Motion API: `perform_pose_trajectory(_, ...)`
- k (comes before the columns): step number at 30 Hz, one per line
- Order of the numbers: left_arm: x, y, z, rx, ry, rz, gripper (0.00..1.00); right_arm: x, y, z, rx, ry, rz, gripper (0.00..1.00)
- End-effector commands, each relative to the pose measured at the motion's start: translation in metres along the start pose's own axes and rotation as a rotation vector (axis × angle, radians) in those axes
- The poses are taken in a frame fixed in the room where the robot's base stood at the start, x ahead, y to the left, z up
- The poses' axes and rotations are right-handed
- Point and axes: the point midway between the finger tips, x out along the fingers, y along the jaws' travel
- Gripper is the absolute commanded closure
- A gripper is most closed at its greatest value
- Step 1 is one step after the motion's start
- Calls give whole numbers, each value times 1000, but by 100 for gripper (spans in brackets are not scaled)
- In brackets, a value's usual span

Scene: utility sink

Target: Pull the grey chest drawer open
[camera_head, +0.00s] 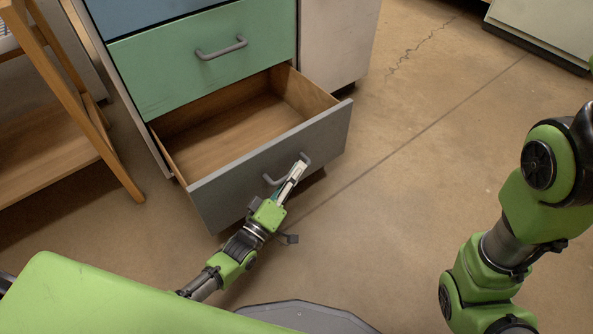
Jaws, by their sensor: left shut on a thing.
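The grey drawer (236,187) is the lowest one showing in the chest. It stands well out from the chest, and its wooden inside is empty. Its grey bar handle (305,156) is on the front panel. My left gripper (297,170) is shut on this handle, and its fingers hide part of the bar. My right arm comes down at the right side of the picture, and its gripper is out of view.
The green drawer (160,66) above and the blue drawer (150,12) at the top are shut. A wooden rack (88,110) stands at the left. A pale cabinet (335,40) adjoins the chest on the right. The concrete floor (410,150) to the right is clear.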

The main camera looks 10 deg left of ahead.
Motion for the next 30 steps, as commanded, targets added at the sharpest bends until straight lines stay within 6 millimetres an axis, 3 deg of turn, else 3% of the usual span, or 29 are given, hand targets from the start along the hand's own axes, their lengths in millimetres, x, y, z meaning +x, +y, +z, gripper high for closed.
perform_pose_trajectory(6,-1,-1,0,-1,1,-2,100,0,0,2,1,-5,-1,72)
perform_pose_trajectory(7,-1,-1,-1,-1,1,-2,88,0,-1,2,2,-5,-1,72)
perform_pose_trajectory(9,-1,-1,0,-1,1,-3,74,0,-1,2,2,-5,-1,72)
perform_pose_trajectory(20,-2,-1,0,-1,0,-2,74,2,-1,-4,2,7,-1,72)
perform_pose_trajectory(26,-28,-2,1,-2,-2,-5,74,2,0,-3,1,5,-1,72)
perform_pose_trajectory(30,-60,-2,1,-2,-2,-6,74,1,-1,-2,1,4,-1,72)
